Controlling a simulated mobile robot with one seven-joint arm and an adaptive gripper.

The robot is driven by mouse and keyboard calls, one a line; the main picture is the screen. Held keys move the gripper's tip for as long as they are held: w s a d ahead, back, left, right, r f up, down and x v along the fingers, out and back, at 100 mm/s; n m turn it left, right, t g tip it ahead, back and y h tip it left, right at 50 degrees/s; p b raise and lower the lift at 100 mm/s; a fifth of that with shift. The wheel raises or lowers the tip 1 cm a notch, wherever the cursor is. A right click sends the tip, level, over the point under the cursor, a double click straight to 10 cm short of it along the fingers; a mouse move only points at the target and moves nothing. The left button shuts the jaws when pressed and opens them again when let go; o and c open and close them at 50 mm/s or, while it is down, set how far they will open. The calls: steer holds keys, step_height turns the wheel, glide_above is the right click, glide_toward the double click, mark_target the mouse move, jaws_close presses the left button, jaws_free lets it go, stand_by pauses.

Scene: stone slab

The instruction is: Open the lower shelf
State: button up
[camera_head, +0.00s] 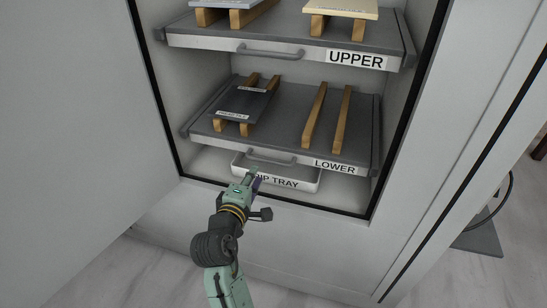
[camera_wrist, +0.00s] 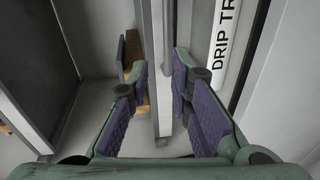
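The lower shelf (camera_head: 285,146) is a dark grey pull-out board with a label reading LOWER, and it sits inside the cabinet. Its grey bar handle (camera_head: 271,160) is on the front edge. My gripper (camera_head: 255,182) is just below and in front of that handle, over the drip tray's label. In the wrist view my gripper (camera_wrist: 162,68) has its purple-padded fingers apart. A pale grey bar (camera_wrist: 160,110) shows between them; I cannot tell whether it is the handle or the shelf edge. No contact is clear.
The drip tray (camera_head: 306,185) lies under the lower shelf. The upper shelf (camera_head: 220,42) is above. Wooden rails (camera_head: 314,115) and a dark plate (camera_head: 246,105) rest on the lower shelf. The cabinet door (camera_head: 80,120) stands open at left. Floor in front is clear.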

mark_target(270, 160)
steer(key=shift+g+h, duration=0.3)
steer(key=x, duration=0.3)
steer(key=d+p+x, duration=0.1)
steer(key=x, duration=0.3)
steer(key=p+x, duration=0.1)
steer(key=x, duration=0.3)
steer(key=shift+s+d+f, duration=0.25)
steer(key=shift+f, duration=0.15)
jaws_close()
